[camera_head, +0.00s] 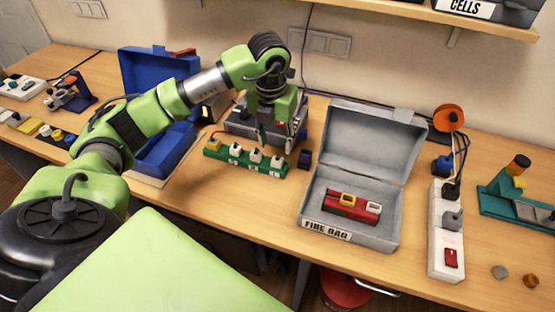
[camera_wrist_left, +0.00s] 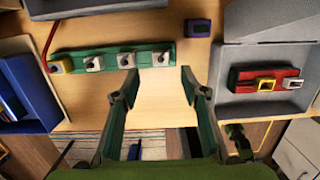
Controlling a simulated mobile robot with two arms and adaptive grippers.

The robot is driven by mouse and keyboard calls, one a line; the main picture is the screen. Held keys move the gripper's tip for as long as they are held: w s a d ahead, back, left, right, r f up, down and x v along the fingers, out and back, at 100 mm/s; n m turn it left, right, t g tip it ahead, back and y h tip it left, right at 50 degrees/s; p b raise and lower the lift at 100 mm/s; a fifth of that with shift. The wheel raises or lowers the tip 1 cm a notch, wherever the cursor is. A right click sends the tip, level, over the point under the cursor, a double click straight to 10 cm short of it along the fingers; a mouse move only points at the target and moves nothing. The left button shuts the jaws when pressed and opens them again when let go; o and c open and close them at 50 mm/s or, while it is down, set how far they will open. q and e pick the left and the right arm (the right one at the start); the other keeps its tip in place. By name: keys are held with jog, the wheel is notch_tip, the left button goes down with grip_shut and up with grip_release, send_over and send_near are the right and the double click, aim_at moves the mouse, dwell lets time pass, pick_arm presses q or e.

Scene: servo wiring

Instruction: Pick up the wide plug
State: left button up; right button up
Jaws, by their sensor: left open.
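A green rack (camera_head: 245,164) holds a yellow plug (camera_head: 214,145) at its left end and several white plugs (camera_head: 255,156) in a row. I cannot tell for sure which is the wide plug. In the left wrist view the rack (camera_wrist_left: 110,58) lies beyond the fingertips, with the yellow plug (camera_wrist_left: 61,66) on a red lead at its left end. My left gripper (camera_head: 279,142) is over the rack's right part in the head view. It is open and empty; bare table shows between its fingers (camera_wrist_left: 159,74). My right gripper is out of view.
A small dark blue block (camera_head: 304,160) stands right of the rack. An open grey box (camera_head: 350,236) marked FIRE BAG holds a red pack (camera_head: 348,207). A blue case (camera_head: 158,155) is left, a power strip (camera_head: 446,245) right. The wooden table's front edge is clear.

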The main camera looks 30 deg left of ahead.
aim_at(277, 159)
pick_arm(q)
jog(key=shift+w+f, duration=0.2)
jog(key=shift+f, duration=0.3)
jog(key=shift+w+f, duration=0.15)
jog(key=shift+f, duration=0.35)
jog(key=shift+s+f+p, duration=0.1)
jog(key=shift+f+p, duration=0.5)
jog(key=shift+p, duration=0.05)
notch_tip(277, 159, down, 4)
jog(key=shift+r+p, duration=0.25)
jog(key=shift+p, duration=0.5)
jog(key=shift+w+a+f, duration=0.1)
jog(key=shift+w+f, duration=0.15)
jog(key=shift+f, duration=0.1)
jog(key=c, duration=1)
